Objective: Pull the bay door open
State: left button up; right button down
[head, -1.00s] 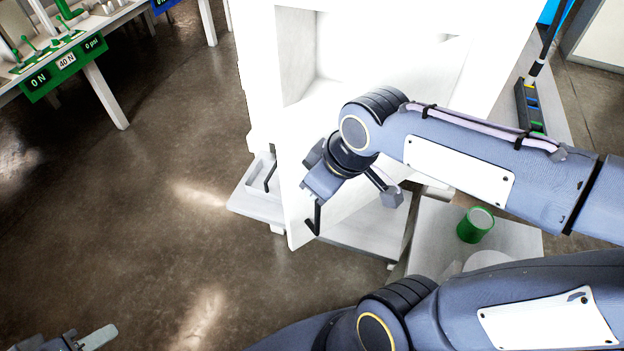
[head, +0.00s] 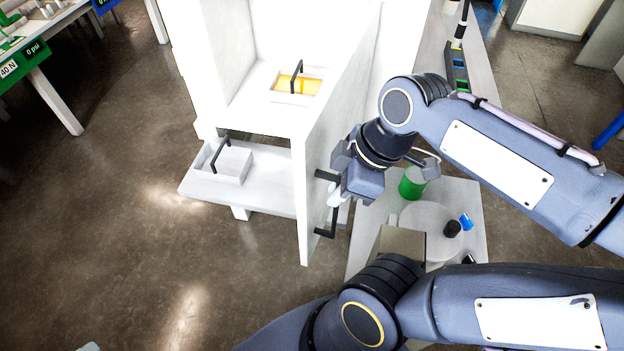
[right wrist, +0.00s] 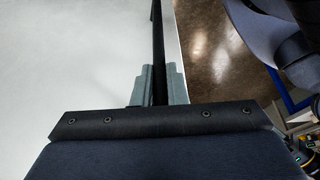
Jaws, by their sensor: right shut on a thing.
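The bay door (head: 335,115) is a white panel that stands swung open at the right side of the white cabinet. Its black bar handle (head: 319,234) is on the right face of the panel, near the front edge. My right gripper (head: 335,193) is shut on the handle. In the right wrist view the black bar (right wrist: 159,55) runs between the grey fingers (right wrist: 158,86), with the pale door to the left. Of my left gripper, only a grey tip (head: 88,347) shows at the bottom left edge.
Inside the bay sits a tray of orange liquid (head: 284,83) with a black handle. An empty white tray (head: 236,163) stands on the lower shelf (head: 268,198). A green cup (head: 412,184) is on the side table at right. The floor at left is clear.

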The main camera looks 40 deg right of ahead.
jog(key=shift+s+d+r, duration=0.15)
jog(key=shift+s+d, duration=0.7)
jog(key=shift+d, duration=0.05)
jog(key=c, duration=1.5)
grip_release()
jog(key=shift+a, duration=0.1)
jog(key=shift+o, duration=0.2)
jog(key=shift+s, duration=0.1)
jog(key=v, duration=0.7)
jog(key=shift+r, duration=0.3)
jog(key=shift+s, duration=0.1)
